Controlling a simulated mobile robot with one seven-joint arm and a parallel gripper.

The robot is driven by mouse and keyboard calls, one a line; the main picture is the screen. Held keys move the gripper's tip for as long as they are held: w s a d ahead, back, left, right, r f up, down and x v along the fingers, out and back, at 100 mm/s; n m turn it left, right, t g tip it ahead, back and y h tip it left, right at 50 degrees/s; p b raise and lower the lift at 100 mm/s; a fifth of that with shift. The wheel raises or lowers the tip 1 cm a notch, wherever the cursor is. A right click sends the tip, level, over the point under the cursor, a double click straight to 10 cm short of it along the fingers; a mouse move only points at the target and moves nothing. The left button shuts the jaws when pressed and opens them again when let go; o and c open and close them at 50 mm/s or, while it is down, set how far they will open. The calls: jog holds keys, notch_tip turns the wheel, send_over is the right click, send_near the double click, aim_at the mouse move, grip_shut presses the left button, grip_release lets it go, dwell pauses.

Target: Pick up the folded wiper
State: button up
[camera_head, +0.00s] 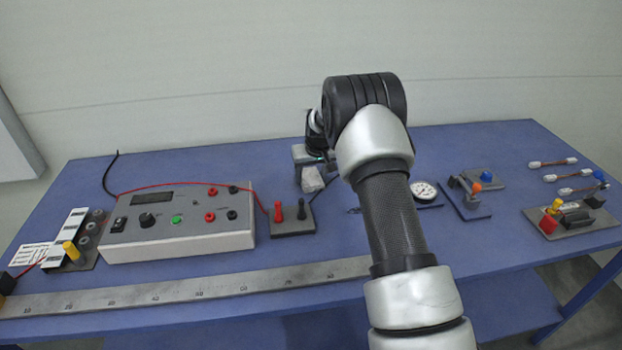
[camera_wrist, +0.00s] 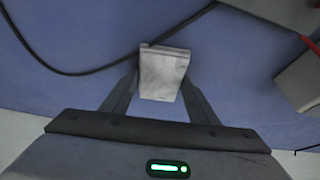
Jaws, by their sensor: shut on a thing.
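The folded wiper (camera_wrist: 164,70) is a pale, squarish folded pad in the wrist view. My gripper (camera_wrist: 160,82) is shut on it, with one finger against each side. In the head view the wiper (camera_head: 312,180) shows just below my gripper (camera_head: 306,165), near the back middle of the blue table. Whether the wiper rests on the table or is slightly lifted, I cannot tell. My arm hides part of the table to the right of it.
A grey test box (camera_head: 180,222) with knobs and a red lead stands to the left. A small block with red and black plugs (camera_head: 292,220) sits in front of the wiper. A dark cable (camera_wrist: 60,70) passes close by the wiper. A dial gauge (camera_head: 424,191) lies right of my arm. A long steel ruler (camera_head: 200,290) runs along the front.

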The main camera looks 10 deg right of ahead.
aim_at(312, 177)
jog(key=shift+r, duration=0.1)
notch_tip(312, 177, up, 10)
jog(key=o, duration=0.4)
jog(key=c, duration=0.3)
jog(key=shift+s, duration=0.1)
